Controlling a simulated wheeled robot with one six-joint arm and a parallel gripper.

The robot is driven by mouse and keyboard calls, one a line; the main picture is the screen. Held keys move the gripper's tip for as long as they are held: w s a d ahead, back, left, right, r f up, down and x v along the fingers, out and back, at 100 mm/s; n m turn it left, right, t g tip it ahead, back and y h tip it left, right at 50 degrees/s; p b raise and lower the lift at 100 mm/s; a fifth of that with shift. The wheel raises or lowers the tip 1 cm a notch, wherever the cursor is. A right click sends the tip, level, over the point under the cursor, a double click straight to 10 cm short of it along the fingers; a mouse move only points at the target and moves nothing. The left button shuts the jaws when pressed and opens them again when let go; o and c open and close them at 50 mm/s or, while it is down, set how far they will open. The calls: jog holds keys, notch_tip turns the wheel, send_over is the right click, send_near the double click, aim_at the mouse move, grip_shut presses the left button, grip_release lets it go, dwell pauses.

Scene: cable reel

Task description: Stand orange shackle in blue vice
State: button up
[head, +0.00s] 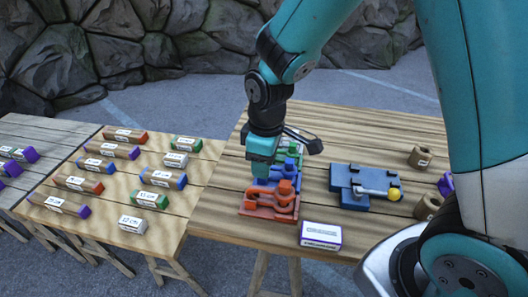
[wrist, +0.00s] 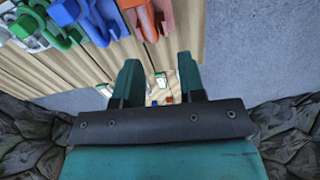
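The orange shackle (head: 285,188) is among orange parts at the front left of the right-hand table; orange also shows at the top of the wrist view (wrist: 150,18). Its exact outline against the orange base (head: 265,208) is hard to tell. The blue vice (head: 350,187) stands to the right on the same table, with a metal bar and a yellow knob (head: 393,194). My gripper (head: 262,172) is above and just behind the orange parts, near the blue ones. In the wrist view its two fingers (wrist: 158,78) are apart with nothing between them.
Blue (head: 278,172) and green (head: 290,153) parts stand behind the orange ones. A white labelled box (head: 321,235) lies at the front edge. Brown rings (head: 420,157) and a purple piece (head: 445,184) are at the right. A left table (head: 110,215) holds several labelled blocks.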

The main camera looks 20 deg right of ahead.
aim_at(264, 187)
jog(key=shift+w+d+f+n+h, duration=0.15)
jog(key=shift+w+d+f+n, duration=0.15)
jog(key=shift+f, duration=0.25)
jog(key=shift+w+d+f+n+h, duration=0.1)
jog(key=shift+w+d+f+h, duration=0.05)
jog(key=shift+w+f, duration=0.3)
jog(key=shift+f, duration=0.3)
notch_tip(264, 187, down, 8)
jog(key=b, duration=0.6)
jog(key=shift+r, duration=0.2)
grip_shut()
jog(key=shift+r, duration=0.1)
jog(key=shift+r+p, duration=2.2)
jog(key=shift+r, duration=0.3)
